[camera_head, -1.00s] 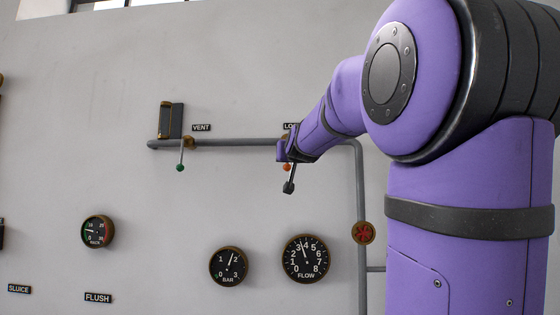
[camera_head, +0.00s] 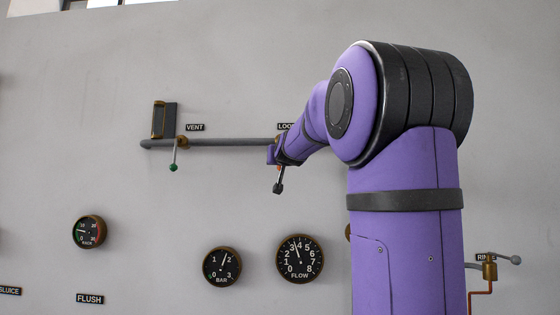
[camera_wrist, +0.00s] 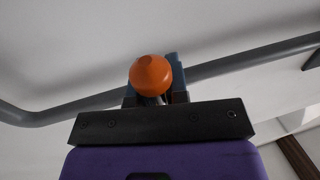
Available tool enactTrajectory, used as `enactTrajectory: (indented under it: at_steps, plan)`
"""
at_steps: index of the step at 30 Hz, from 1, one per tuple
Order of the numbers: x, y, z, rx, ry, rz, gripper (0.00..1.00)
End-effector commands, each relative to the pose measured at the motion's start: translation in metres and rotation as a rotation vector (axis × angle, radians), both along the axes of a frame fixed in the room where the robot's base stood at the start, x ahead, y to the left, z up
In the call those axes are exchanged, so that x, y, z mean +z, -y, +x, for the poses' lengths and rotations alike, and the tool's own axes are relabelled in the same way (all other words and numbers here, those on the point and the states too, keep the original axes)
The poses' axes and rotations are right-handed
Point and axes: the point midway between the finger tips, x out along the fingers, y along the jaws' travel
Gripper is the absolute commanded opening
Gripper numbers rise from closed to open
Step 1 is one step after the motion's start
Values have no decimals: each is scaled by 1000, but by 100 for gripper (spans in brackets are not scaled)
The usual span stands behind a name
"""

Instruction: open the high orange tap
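The orange tap's round knob (camera_wrist: 151,75) fills the middle of the wrist view, with its lever hidden behind it. In the head view only a speck of orange (camera_head: 279,168) shows below my wrist, under the partly covered label at the grey pipe's right. My gripper (camera_wrist: 154,97) is at this tap. One finger shows on each side of the knob, with a gap between them wider than a lever would be. The fingers look open around the lever; the knob hides whether they touch it.
The VENT lever with a green knob (camera_head: 173,167) hangs from the same grey pipe (camera_head: 230,142), to the left. Several round gauges sit below, among them FLOW (camera_head: 299,259). A brass tap with a red pipe (camera_head: 489,271) is at lower right. My arm covers the wall's right part.

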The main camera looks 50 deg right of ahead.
Motion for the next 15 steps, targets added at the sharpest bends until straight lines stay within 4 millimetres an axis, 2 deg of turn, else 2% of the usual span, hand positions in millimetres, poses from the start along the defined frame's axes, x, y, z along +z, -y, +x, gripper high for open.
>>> enactTrajectory:
  at_steps: [15]
  plan:
    - [-5,2,-2,2,-49,-28,0]
